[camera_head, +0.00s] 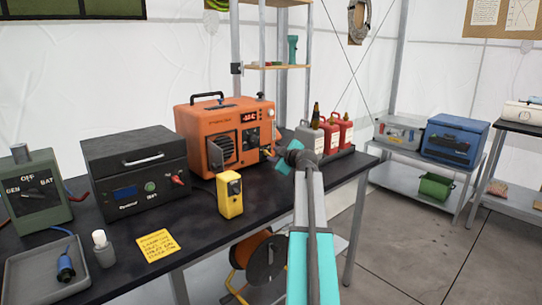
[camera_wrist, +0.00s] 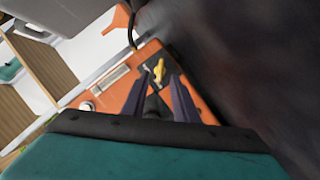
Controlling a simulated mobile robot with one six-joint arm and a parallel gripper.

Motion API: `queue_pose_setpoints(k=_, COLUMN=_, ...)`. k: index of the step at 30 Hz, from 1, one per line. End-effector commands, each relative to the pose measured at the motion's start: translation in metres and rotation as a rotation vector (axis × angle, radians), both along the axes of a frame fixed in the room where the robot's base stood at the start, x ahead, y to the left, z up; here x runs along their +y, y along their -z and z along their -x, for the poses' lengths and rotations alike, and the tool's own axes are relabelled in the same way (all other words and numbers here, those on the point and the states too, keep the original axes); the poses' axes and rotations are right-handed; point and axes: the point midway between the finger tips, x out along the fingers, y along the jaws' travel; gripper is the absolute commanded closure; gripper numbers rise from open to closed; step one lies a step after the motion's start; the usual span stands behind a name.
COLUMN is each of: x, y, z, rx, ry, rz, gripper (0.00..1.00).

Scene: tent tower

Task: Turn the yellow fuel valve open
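An orange machine (camera_head: 215,118) with a lit display and handle stands on the dark bench. In the wrist view the yellow fuel valve (camera_wrist: 158,69) sits on a dark patch of the orange machine (camera_wrist: 125,108). My gripper (camera_wrist: 160,76) has its two dark fingers apart, with the valve showing between and just beyond their tips. I cannot tell whether the fingers touch the valve. In the head view my gripper (camera_head: 268,154) is at the machine's lower right front, and the valve cannot be made out clearly there.
Grey and red canisters (camera_head: 343,131) and a dark bottle stand right of the machine. A yellow device (camera_head: 230,193) stands in front of it. A black box (camera_head: 135,165) and a green switch box (camera_head: 33,190) stand to the left. A yellow note (camera_head: 157,246) lies on the bench.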

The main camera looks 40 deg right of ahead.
Motion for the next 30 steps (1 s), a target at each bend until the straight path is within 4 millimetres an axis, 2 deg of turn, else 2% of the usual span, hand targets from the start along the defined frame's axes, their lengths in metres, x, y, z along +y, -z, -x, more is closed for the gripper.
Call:
queue_pose_setpoints(k=6, x=-0.009, y=0.007, z=-0.023, rx=0.001, ry=-0.001, rz=-0.001, gripper=0.73)
queue_pose_setpoints(k=12, x=-0.014, y=0.011, z=-0.035, rx=0.000, ry=0.001, rz=-0.001, gripper=0.73)
queue_pose_setpoints(k=25, x=-0.016, y=0.012, z=-0.039, rx=0.000, ry=0.002, rz=-0.001, gripper=0.73)
queue_pose_setpoints(k=26, x=-0.016, y=0.012, z=-0.039, rx=0.000, ry=0.002, rz=-0.001, gripper=0.75)
queue_pose_setpoints(k=30, x=-0.016, y=0.012, z=-0.039, rx=0.000, ry=0.002, rz=-0.001, gripper=0.99)
